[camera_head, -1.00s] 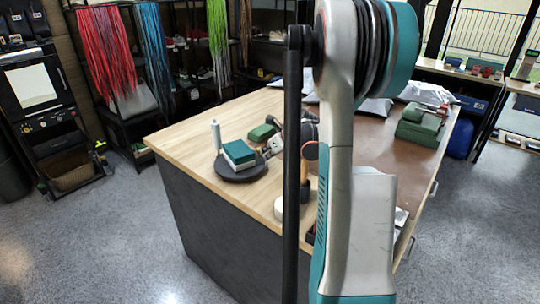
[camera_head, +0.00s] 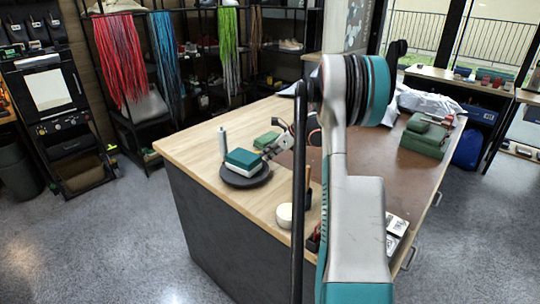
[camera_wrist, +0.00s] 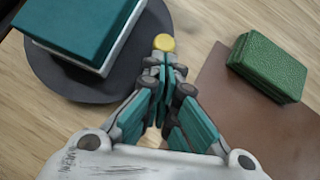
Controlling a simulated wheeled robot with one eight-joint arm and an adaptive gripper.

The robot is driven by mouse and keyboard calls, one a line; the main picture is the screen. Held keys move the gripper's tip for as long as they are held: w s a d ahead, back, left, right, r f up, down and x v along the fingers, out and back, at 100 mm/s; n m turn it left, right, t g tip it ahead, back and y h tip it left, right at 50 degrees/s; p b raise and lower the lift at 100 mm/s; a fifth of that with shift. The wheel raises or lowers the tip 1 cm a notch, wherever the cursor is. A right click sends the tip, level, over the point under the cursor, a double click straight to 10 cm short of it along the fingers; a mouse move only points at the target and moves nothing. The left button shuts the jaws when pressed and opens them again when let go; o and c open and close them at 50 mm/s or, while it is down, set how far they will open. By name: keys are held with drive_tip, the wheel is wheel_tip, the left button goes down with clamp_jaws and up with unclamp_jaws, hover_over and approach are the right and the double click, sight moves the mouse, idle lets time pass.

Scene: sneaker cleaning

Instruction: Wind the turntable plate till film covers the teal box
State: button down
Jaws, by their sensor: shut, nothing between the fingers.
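The teal box (camera_head: 243,158), with a pale lower part, sits on the dark round turntable plate (camera_head: 246,181). In the wrist view the box (camera_wrist: 75,22) is at the upper left, on the plate (camera_wrist: 70,85). A yellow knob (camera_wrist: 164,43) stands at the plate's right edge. My gripper (camera_wrist: 163,60) is shut and empty, its fingertips right beside the knob; whether they touch it I cannot tell. In the head view my gripper (camera_head: 266,154) is just right of the box. A pale upright roll (camera_head: 222,139) stands behind the plate. I cannot make out film on the box.
A green box (camera_wrist: 268,66) lies right of my gripper, by a brown mat (camera_wrist: 235,115). A round cream item (camera_head: 284,215) is near the table's front edge. Green boxes (camera_head: 424,137) stand at the far right. The table's left end (camera_head: 185,150) is clear.

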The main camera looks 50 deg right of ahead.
drive_tip(key=shift+w+d+n+g+y+p, duration=0.2)
drive_tip(key=shift+w+n+g+y+p, duration=0.55)
drive_tip(key=shift+w+n+y, duration=0.8)
drive_tip(key=shift+w+a+n+h+p, duration=0.15)
drive_tip(key=shift+w+h+p, duration=0.1)
drive_tip(key=shift+w, duration=0.5)
drive_tip(key=shift+w+a+n+h+p, duration=0.1)
drive_tip(key=shift+w+a+h+p, duration=0.1)
drive_tip(key=shift+w, duration=0.55)
drive_tip(key=shift+w+a+n+g+y, duration=0.3)
drive_tip(key=shift+w+n+g+y, duration=0.15)
drive_tip(key=shift+w+n, duration=0.4)
drive_tip(key=shift+w+a+p, duration=0.65)
drive_tip(key=shift+w+a, duration=0.65)
drive_tip(key=shift+w, duration=0.25)
drive_tip(key=shift+d, duration=0.1)
